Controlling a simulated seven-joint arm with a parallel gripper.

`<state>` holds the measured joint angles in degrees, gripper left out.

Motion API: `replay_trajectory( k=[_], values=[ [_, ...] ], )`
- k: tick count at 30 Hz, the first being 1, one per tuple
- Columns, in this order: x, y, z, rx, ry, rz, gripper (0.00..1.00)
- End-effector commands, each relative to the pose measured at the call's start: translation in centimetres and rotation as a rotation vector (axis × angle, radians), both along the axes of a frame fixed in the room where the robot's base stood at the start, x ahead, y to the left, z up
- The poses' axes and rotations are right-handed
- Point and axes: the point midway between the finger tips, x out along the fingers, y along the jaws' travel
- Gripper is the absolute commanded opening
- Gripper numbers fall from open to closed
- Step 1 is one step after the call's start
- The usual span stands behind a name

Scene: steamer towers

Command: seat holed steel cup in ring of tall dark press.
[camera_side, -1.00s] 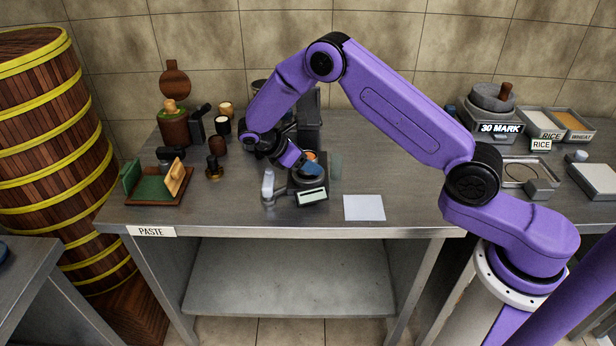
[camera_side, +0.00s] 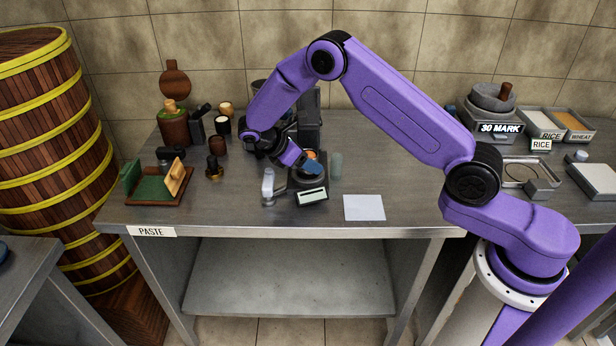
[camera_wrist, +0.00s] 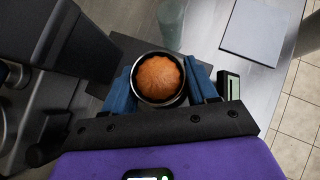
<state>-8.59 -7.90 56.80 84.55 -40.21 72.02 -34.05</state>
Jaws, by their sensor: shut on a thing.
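My gripper (camera_wrist: 162,88) has blue fingers on both sides of a small round steel cup (camera_wrist: 160,101) and is shut on it. The cup is filled with a domed orange-brown mass, so its inside and any holes are hidden. In the side view my gripper (camera_side: 313,166) and the cup are over a small dark stand with a pale display. I cannot tell whether the cup touches it. A tall dark upright body (camera_side: 309,120), apparently the press, stands just behind my gripper. It shows large at upper left in the wrist view (camera_wrist: 75,38). Its ring is not clearly visible.
The pale display (camera_side: 312,196) faces the table front, with a grey-handled item (camera_side: 268,186) to its left. A translucent cylinder (camera_side: 336,165) stands close right. A white sheet (camera_side: 364,208) lies further right. A green-lined wooden tray (camera_side: 153,190) is left.

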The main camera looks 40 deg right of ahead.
Motion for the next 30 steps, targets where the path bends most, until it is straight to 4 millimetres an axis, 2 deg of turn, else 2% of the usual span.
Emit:
replay_trajectory(
  k=[30],
  values=[
    [0.03,0.00,-0.88,0.000,0.000,0.000,0.00]
  ],
)
